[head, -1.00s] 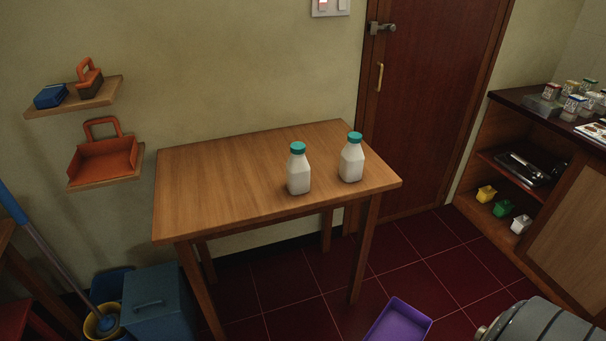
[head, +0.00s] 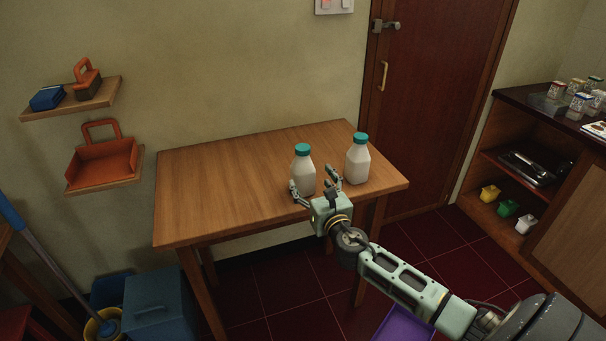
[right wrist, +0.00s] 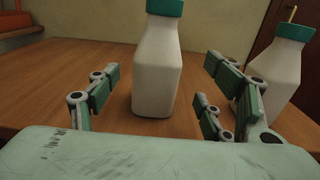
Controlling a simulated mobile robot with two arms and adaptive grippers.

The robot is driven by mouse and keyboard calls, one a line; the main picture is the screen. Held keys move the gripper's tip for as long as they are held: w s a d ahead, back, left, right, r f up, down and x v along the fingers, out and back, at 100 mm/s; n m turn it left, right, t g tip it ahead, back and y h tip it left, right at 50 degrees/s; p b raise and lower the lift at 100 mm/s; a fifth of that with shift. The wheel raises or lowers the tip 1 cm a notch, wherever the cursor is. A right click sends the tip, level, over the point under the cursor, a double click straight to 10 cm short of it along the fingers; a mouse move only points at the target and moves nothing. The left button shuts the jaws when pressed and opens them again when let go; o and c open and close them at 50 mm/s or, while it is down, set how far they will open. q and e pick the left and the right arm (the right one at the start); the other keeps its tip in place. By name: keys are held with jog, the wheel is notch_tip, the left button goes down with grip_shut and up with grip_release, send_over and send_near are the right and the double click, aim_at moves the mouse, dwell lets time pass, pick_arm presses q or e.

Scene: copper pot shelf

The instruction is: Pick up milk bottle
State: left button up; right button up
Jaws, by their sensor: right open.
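Two white milk bottles with teal caps stand upright on the wooden table. The left bottle (head: 303,172) is in front of my right gripper (head: 313,184), and the right bottle (head: 357,160) stands just beyond the gripper's right finger. In the right wrist view, the left bottle (right wrist: 158,65) stands between the open fingers of my right gripper (right wrist: 155,90), with gaps on both sides. The other bottle (right wrist: 273,75) is partly hidden behind the right-hand fingers. My right gripper is open and holds nothing. My left gripper is not in view.
The wooden table (head: 220,180) is bare on its left half. Wall shelves with an orange dustpan (head: 104,160) are at the left. A blue bin (head: 157,300) stands on the floor below. A counter (head: 510,115) with jars is at the right, beside the door (head: 430,100).

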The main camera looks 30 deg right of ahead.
aim_at(303, 171)
jog(key=shift+f+x, duration=0.15)
jog(key=shift+x, duration=1.4)
jog(key=shift+f+x, duration=0.15)
jog(key=shift+x, duration=1.45)
jog(key=shift+a, duration=0.15)
jog(key=shift+c, duration=0.2)
jog(key=c, duration=1.7)
jog(key=shift+r, duration=0.25)
